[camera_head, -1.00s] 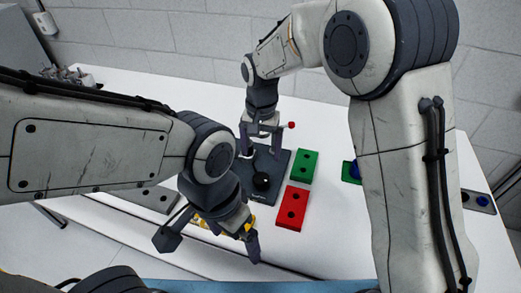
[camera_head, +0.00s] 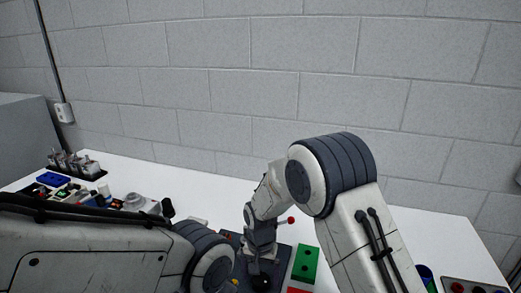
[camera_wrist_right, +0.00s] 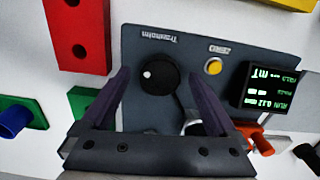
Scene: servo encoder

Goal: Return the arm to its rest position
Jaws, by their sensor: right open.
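My right gripper (camera_wrist_right: 160,75) is open in the right wrist view, with its two dark purple fingers apart. A dark panel (camera_wrist_right: 215,50) lies beyond the fingers, with a round black knob (camera_wrist_right: 158,74) that appears between them. I cannot tell whether the fingers touch it. The panel also has a yellow button (camera_wrist_right: 213,66) and a lit display with green text (camera_wrist_right: 270,90). In the head view, my right gripper (camera_head: 262,262) is low in the picture, over the panel (camera_head: 232,240). My left arm comes in from the left; its gripper is outside the picture.
A green block (camera_head: 305,263) stands right of the panel. A red block with holes (camera_wrist_right: 80,35) shows in the right wrist view. A red-tipped lever (camera_head: 291,220) is near my right wrist. Several small parts (camera_head: 75,190) fill the table's left. A block wall (camera_head: 300,90) stands behind.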

